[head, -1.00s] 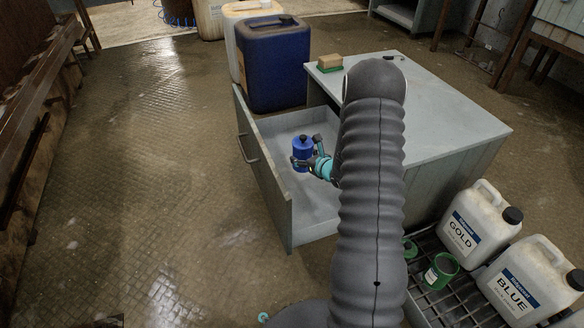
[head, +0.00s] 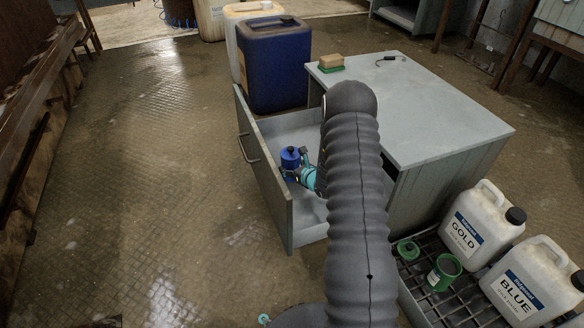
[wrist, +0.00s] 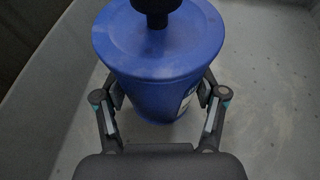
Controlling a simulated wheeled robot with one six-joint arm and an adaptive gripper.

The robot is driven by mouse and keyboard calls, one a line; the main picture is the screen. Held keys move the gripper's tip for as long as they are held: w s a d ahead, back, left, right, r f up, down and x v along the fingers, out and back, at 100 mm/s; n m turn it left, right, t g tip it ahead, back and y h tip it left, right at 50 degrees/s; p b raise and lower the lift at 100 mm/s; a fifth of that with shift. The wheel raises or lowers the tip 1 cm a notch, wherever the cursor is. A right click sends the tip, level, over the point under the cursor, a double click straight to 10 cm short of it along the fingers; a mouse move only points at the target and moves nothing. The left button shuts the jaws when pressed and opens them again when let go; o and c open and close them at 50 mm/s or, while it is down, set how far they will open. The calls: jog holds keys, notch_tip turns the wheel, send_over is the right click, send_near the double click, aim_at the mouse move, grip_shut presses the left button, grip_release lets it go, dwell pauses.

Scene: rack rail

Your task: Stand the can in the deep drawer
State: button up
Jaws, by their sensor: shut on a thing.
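The can (head: 290,158) is blue with a dark cap and a pale label, and it looks upright. My gripper (head: 291,173) is shut on its sides, inside the open deep drawer (head: 308,233). In the wrist view the can (wrist: 160,50) stands between the two fingers of my gripper (wrist: 160,98), with the grey drawer floor (wrist: 265,110) around it. The can's base is hidden, so I cannot tell whether it touches the floor. My arm covers part of the drawer in the head view.
The drawer front (head: 262,185) with its handle is at the left. A large blue jerrycan (head: 278,70) stands behind the drawer. The grey cabinet top (head: 430,110) is at the right, with a sponge (head: 331,61) on it. White jugs (head: 475,222) stand on a grate at lower right.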

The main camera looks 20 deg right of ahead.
jog(key=shift+f, duration=0.1)
jog(key=o, duration=1.7)
jog(key=shift+r, duration=0.2)
jog(key=p+v, duration=0.1)
jog(key=v, duration=1.1)
